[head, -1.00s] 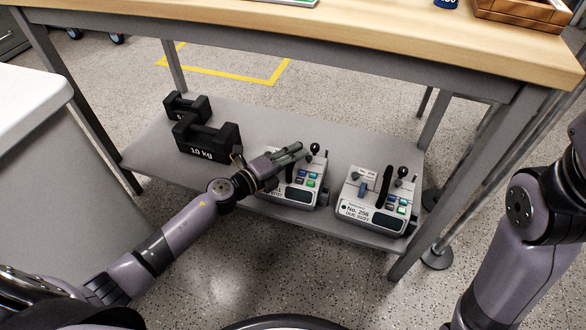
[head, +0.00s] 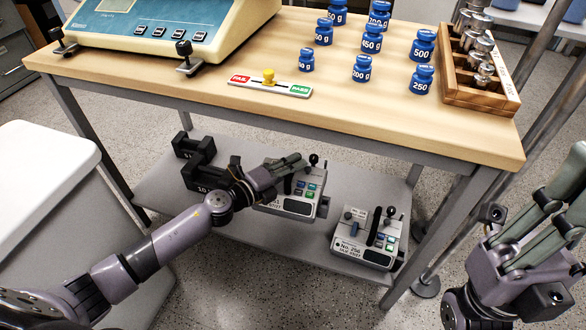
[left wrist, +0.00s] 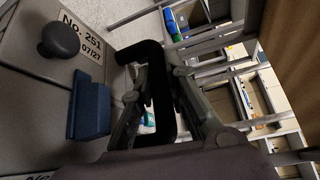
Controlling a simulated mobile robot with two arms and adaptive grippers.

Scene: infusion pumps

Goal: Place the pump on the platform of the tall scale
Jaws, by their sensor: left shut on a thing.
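A grey-white pump (head: 290,206) with a small panel of coloured buttons is at the lower shelf under the bench; the left wrist view shows its label No. 251, a dark knob and a blue clip (left wrist: 90,108). My left gripper (head: 296,163) is shut on its black handle (left wrist: 158,90), seen between the fingers in the left wrist view. The pump looks slightly raised, but I cannot tell its clearance from the shelf. A scale (head: 168,25) with keys and a display stands on the bench top, partly cut off; no platform shows. My right gripper (head: 560,215) is open and empty at the right.
A second pump, No. 256 (head: 367,241), stands on the shelf (head: 240,220) to the right. Black weights (head: 205,172) stand to the left. The bench top (head: 200,92) overhangs them, with blue weights (head: 371,38), a pass/fail slider (head: 270,88) and a wooden weight rack (head: 478,90).

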